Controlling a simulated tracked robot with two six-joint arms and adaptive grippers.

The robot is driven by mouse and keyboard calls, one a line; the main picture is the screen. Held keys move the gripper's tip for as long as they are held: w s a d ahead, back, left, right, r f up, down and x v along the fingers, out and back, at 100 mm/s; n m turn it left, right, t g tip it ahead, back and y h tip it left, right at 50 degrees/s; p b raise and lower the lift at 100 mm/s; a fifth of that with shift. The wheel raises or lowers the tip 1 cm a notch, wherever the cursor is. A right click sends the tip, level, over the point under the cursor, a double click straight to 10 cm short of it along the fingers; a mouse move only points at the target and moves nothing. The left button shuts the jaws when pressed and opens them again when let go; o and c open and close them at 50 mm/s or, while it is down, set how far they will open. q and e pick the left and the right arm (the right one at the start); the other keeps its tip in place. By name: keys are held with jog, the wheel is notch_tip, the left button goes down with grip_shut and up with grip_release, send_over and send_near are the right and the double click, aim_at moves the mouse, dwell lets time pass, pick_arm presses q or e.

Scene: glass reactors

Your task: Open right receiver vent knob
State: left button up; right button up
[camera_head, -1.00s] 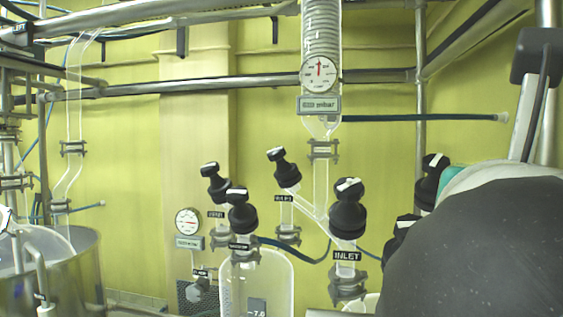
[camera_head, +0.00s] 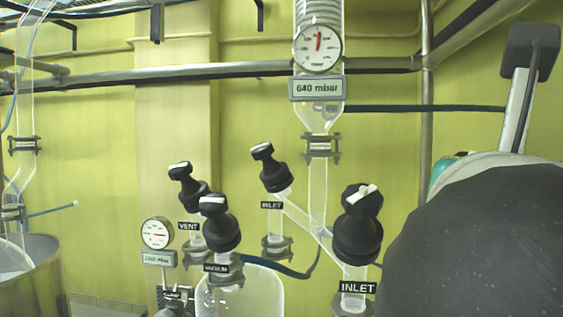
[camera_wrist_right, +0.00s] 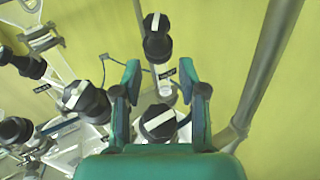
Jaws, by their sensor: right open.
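My right gripper (camera_wrist_right: 161,75) is open in the right wrist view, its teal fingers pointing up the picture. A black knob with a white bar (camera_wrist_right: 158,122) lies between the fingers, near the palm; I cannot tell whether they touch it. Another black knob with a white bar (camera_wrist_right: 157,37) stands beyond the fingertips, with a small label too blurred to read. I cannot tell which of these two is the right receiver vent knob. In the head view my right arm hides this area. A knob (camera_head: 187,185) labelled VENT shows at the left receiver. My left gripper is not in view.
The head view shows a VACUUM knob (camera_head: 217,224), a rear INLET knob (camera_head: 269,170) and a front INLET knob (camera_head: 358,228) on glass tubes. A gauge (camera_head: 318,48) stands above a 640 mbar display (camera_head: 317,88). A metal pipe (camera_wrist_right: 268,70) runs right of the gripper.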

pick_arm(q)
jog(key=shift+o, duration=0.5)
pick_arm(e)
jog(key=shift+o, duration=0.5)
jog(key=shift+a, duration=0.2)
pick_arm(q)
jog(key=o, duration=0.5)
pick_arm(e)
jog(key=o, duration=0.5)
jog(key=shift+w, duration=0.1)
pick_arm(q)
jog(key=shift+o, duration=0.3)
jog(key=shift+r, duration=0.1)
pick_arm(e)
jog(key=shift+o, duration=0.3)
jog(key=shift+w+d, duration=0.1)
jog(key=p+x, duration=0.4)
jog(key=x, duration=1.1)
jog(key=shift+w+d, duration=0.1)
jog(key=shift+w, duration=0.15)
jog(key=shift+w+d+p, duration=0.3)
jog(key=shift+w+p, duration=0.05)
jog(key=shift+w, duration=0.1)
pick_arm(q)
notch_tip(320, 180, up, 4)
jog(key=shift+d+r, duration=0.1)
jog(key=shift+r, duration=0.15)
pick_arm(e)
jog(key=c, duration=1.2)
